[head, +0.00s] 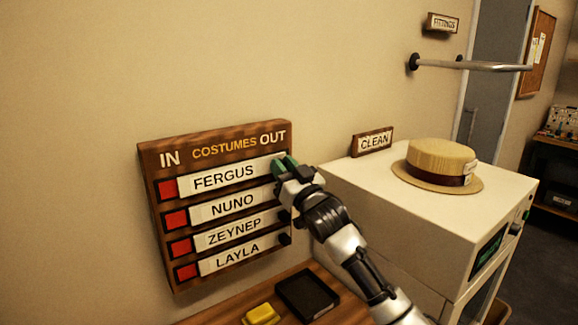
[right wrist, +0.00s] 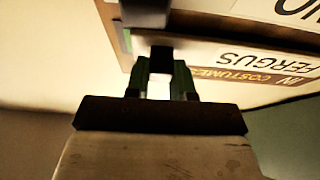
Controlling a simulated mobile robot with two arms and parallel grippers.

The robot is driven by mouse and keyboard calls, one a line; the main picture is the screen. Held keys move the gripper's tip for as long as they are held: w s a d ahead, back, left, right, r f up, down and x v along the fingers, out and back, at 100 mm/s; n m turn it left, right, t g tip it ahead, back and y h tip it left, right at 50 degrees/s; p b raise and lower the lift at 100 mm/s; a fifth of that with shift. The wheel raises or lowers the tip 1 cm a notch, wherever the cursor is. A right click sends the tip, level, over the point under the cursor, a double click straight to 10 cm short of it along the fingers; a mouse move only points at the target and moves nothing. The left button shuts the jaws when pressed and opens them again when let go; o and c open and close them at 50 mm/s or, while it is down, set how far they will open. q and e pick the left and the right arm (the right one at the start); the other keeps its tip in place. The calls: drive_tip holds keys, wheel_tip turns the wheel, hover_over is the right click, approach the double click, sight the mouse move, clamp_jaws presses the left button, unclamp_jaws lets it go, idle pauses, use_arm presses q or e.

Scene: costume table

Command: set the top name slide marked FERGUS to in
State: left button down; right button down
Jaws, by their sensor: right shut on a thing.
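The wooden COSTUMES board (head: 160,218) hangs on the wall, with IN at its upper left and OUT at its upper right. The top name slide FERGUS (head: 222,178) is white, with a red patch (head: 168,188) showing at its left, IN end. My right gripper (head: 285,165) is at the slide's right end, shut on its dark knob (right wrist: 161,60), which shows between the green fingers in the right wrist view. FERGUS (right wrist: 296,66) appears upside down there. The gripper hides the knob in the head view. My left gripper is not in view.
Below are the slides NUNO (head: 232,206), ZEYNEP (head: 235,232) and LAYLA (head: 237,256), each with red at its left. A white cabinet (head: 385,195) with a straw hat (head: 440,158) and CLEAN sign (head: 372,142) stands right. A black tray (head: 306,293) and yellow object (head: 260,314) lie below.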

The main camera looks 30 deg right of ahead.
sight(259, 162)
drive_tip(key=a, duration=0.4)
drive_tip(key=shift+s+a, duration=0.2)
drive_tip(key=shift+s, duration=0.15)
drive_tip(key=shift+d+f, duration=0.1)
drive_tip(key=c, duration=1.4)
unclamp_jaws()
drive_tip(key=o, duration=0.4)
drive_tip(key=shift+a, duration=0.25)
drive_tip(key=shift+o, duration=0.2)
drive_tip(key=shift+d, duration=0.1)
